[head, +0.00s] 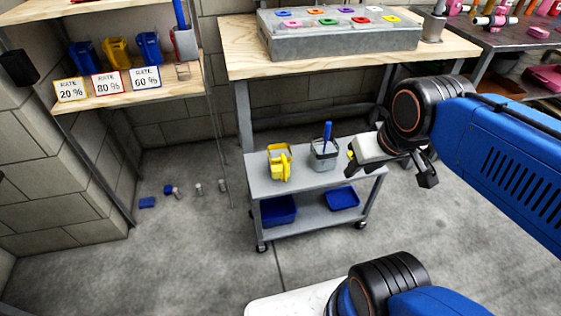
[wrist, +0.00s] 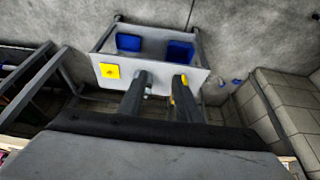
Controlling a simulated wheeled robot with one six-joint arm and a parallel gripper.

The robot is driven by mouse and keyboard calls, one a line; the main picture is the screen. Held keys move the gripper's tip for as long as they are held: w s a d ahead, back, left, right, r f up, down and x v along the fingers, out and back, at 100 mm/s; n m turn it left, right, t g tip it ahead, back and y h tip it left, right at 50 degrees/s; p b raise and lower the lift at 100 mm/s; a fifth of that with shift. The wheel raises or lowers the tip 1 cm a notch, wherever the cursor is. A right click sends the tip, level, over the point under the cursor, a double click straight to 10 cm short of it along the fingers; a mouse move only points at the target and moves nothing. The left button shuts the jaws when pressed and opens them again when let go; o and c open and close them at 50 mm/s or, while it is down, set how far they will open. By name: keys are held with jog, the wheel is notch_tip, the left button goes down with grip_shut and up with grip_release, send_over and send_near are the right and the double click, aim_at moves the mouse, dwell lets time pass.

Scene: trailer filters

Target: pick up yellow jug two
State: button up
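A yellow jug (head: 279,162) stands upright on the left part of the grey cart's top (head: 262,186). Another yellow jug (head: 116,52) stands on the wooden shelf between two blue jugs; no label shows which is number two. My gripper (head: 390,177) is open and empty, to the right of the cart jug and apart from it. In the wrist view, the two fingers of my gripper (wrist: 162,82) stand apart over the cart. A yellow strip behind the right finger seems to be the cart jug (wrist: 180,92), mostly hidden.
A grey container (head: 324,158) with a blue-handled tool stands right of the cart jug. A flat yellow square (wrist: 109,71) lies on the cart top. Blue trays (head: 278,210) sit on its lower shelf. Small blocks (head: 148,202) lie on the floor. A workbench (head: 240,60) stands behind.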

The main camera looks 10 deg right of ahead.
jog(key=o, duration=0.8)
jog(key=shift+w, duration=0.1)
jog(key=o, duration=0.5)
jog(key=shift+g, duration=0.6)
jog(key=w, duration=0.2)
jog(key=w+a, duration=0.1)
jog(key=w, duration=0.2)
jog(key=w+r, duration=0.1)
jog(key=w, duration=0.1)
jog(key=shift+w+a, duration=0.15)
jog(key=shift+a, duration=0.2)
jog(key=g, duration=0.4)
send_over(280, 166)
jog(key=w+d, duration=0.1)
jog(key=w, duration=0.3)
notch_tip(280, 166, down, 11)
notch_tip(280, 166, down, 12)
jog(key=shift+s+r, duration=0.15)
jog(key=shift+r, duration=0.05)
jog(key=shift+s+a+f, duration=0.1)
jog(key=shift+s+f, duration=0.1)
jog(key=shift+f, duration=1.1)
jog(key=shift+s+f, duration=0.2)
jog(key=shift+f, duration=1.05)
